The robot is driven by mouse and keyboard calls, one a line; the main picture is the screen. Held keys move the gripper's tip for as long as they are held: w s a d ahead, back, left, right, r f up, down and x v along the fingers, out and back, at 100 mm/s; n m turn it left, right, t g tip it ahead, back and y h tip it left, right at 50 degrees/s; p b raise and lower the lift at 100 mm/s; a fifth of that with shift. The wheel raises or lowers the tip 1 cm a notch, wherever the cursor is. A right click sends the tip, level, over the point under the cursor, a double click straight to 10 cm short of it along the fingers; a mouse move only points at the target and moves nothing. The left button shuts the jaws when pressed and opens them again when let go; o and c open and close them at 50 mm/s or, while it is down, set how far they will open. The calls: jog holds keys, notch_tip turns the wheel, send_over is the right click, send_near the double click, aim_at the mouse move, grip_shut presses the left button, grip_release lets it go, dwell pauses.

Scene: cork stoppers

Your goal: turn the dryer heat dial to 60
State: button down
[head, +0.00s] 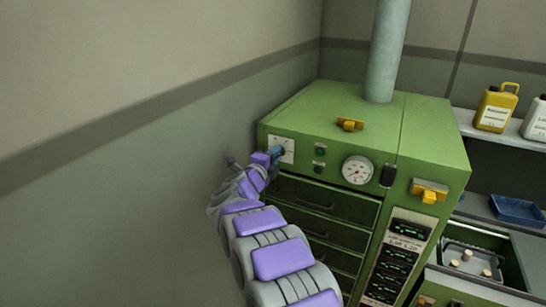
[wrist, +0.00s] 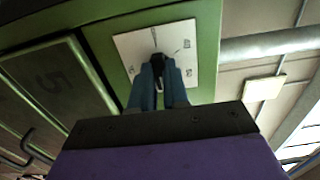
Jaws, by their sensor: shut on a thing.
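The green dryer (head: 425,140) stands against the wall. Its heat dial has a white square plate (head: 289,145) at the upper left of the front, also seen in the wrist view (wrist: 128,42). The dark dial knob (wrist: 157,60) sits in the middle of the plate, partly hidden by my fingers. My gripper (head: 277,153) reaches up to the dial, and its two blue fingers (wrist: 159,76) are shut on the knob. Marks show around the knob, but the numbers are too small to read, and I cannot tell the setting.
A round gauge (head: 357,170) and small buttons are right of the dial. Dark drawers (head: 325,200) lie below it. A yellow handle (head: 349,124) is on top, and a yellow latch (head: 430,190) is at the right. The wall (head: 150,170) is close on the left.

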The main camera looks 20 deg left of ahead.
jog(key=c, duration=1.1)
grip_release()
jog(key=shift+w+d+f, duration=0.1)
jog(key=shift+w+f, duration=0.05)
jog(key=shift+f, duration=0.2)
jog(key=shift+c, duration=0.2)
jog(key=shift+r, duration=0.15)
jog(key=shift+s, duration=0.2)
jog(key=s, duration=0.5)
jog(key=s+a+p, duration=0.1)
jog(key=s, duration=1.1)
jog(key=shift+a+p, duration=0.25)
jog(key=shift+p, duration=0.1)
jog(key=shift+w, duration=0.1)
